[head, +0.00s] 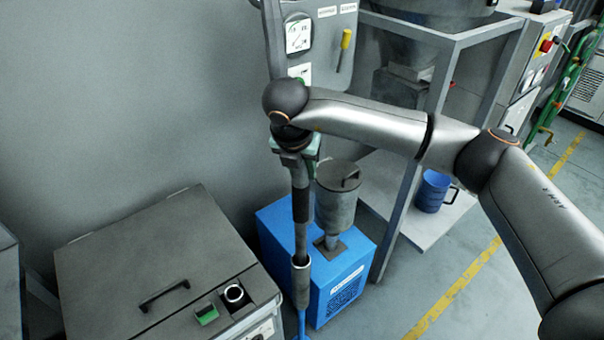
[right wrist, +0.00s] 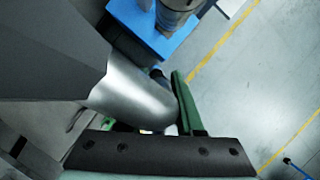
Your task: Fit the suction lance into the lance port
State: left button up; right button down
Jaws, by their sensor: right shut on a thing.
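My right gripper (head: 297,153) comes in from the right and points down. It is shut on the suction lance (head: 300,205), a long dark and grey rod that hangs near upright below it. A metal sleeve (head: 301,280) is on its lower part, and a blue piece shows at the picture's bottom edge; I cannot tell whether it belongs to the lance. The lance port (head: 235,293), a round dark hole with a light rim, is in the grey box's top, left of the lance and apart from it. In the right wrist view, a silver tube (right wrist: 140,98) lies by a green finger pad (right wrist: 184,104).
The grey box (head: 150,240) has a black handle (head: 164,295) and a green switch (head: 206,314). A blue machine (head: 345,280) with a grey canister (head: 337,195) stands behind the lance. A grey frame (head: 415,150) and a blue mug (head: 433,190) are to the right.

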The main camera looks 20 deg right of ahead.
notch_tip(320, 180, up, 25)
jog(key=shift+f+p, duration=0.15)
jog(key=shift+p, duration=0.2)
dwell(1.4)
